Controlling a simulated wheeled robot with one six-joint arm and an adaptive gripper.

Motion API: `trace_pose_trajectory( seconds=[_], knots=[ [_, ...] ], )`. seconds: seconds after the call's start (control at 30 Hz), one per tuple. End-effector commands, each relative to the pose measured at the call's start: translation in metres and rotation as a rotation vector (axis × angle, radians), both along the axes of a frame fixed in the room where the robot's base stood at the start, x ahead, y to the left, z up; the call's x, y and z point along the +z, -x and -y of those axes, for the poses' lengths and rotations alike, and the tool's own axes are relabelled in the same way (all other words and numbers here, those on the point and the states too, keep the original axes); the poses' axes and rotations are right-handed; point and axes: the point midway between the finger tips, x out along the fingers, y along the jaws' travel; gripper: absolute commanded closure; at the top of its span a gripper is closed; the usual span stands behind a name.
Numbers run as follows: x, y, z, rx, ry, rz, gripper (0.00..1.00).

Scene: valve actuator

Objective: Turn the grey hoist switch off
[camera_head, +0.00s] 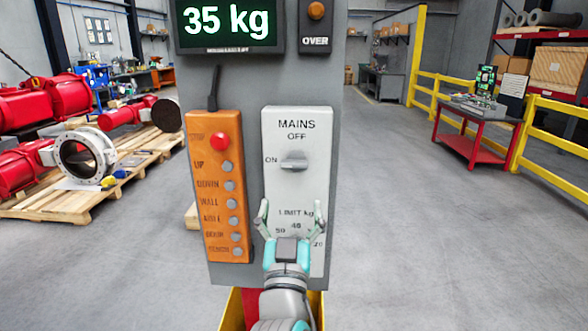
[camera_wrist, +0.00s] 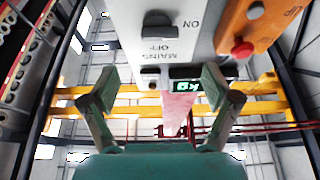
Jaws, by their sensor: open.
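The grey hoist switch (camera_head: 294,162) is a knob on the white MAINS panel (camera_head: 284,119). Its handle lies level, with ON marked to its left and OFF above it. My gripper (camera_head: 290,213) is open and empty, below the switch and in front of the LIMIT kg scale, which it partly hides. In the wrist view the panel appears upside down. The switch (camera_wrist: 160,27) is at the top there, beyond the open fingers of my gripper (camera_wrist: 158,85). No finger visibly touches the switch.
An orange pendant (camera_head: 217,190) with a red button (camera_head: 219,141) and several grey buttons is left of the panel. A display (camera_head: 229,22) above reads 35 kg. An orange lamp (camera_head: 316,11) marked OVER is at the upper right. Open floor lies to the right.

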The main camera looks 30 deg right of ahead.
Motion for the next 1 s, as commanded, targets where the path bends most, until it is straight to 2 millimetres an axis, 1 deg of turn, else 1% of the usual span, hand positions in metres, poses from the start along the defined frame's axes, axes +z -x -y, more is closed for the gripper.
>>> trace_pose_trajectory(
  seconds=[0.17,0.4,0.6,0.8,1.0],
  knots=[
    [0.008,-0.013,0.010,-0.004,-0.001,0.002,0.12],
    [0.024,-0.045,0.034,-0.003,0.000,0.001,0.12],
    [0.035,-0.067,0.049,-0.001,0.000,0.001,0.12],
    [0.040,-0.078,0.057,0.000,0.001,-0.001,0.12],
    [0.040,-0.080,0.058,0.001,0.000,-0.002,0.12]
  ],
)
